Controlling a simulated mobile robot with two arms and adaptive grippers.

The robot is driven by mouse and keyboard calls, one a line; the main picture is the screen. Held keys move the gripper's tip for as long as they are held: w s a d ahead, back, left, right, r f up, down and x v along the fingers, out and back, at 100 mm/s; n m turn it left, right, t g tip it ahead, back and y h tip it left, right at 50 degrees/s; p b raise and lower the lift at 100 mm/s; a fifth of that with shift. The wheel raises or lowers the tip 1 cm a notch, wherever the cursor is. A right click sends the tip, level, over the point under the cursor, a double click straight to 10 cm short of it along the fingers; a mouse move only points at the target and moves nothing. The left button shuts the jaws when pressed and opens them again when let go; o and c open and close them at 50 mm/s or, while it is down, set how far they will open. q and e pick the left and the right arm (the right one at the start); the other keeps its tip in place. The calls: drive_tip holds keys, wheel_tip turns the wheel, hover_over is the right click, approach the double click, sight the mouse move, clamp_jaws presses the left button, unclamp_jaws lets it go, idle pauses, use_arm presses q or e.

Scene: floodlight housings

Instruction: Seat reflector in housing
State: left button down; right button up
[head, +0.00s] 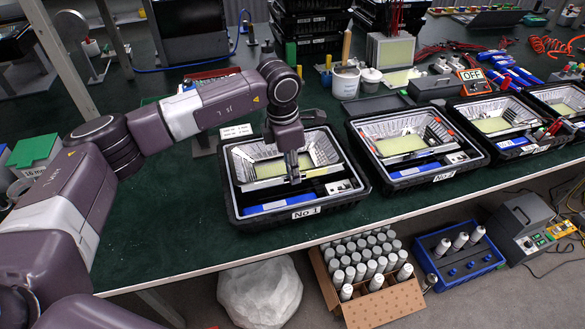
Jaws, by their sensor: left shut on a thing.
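The silver faceted reflector (319,150), with a pale yellow panel (262,169) at its middle, is at the black housing (233,207) marked No 1. It lies within the housing's outline; whether it rests fully down cannot be told. My left gripper (293,177) points down at the reflector's near side, shut on what looks like its near rim. The fingertips and the grip itself are small and partly hidden. My right gripper is not in view.
A blue bar (267,206) lies along the near side of housing No 1. Similar filled housings (452,171) stand to the right along the green bench (170,235). A white cup (345,82) and stacked black trays (305,22) stand behind.

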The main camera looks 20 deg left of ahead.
use_arm(q)
drive_tip(key=shift+f+b, duration=0.8)
drive_tip(key=shift+f, duration=0.35)
drive_tip(key=c, duration=1.6)
unclamp_jaws()
drive_tip(key=shift+r, duration=0.1)
wheel_tip(320, 180, up, 12)
drive_tip(key=s+a, duration=0.1)
drive_tip(key=shift+s, duration=0.1)
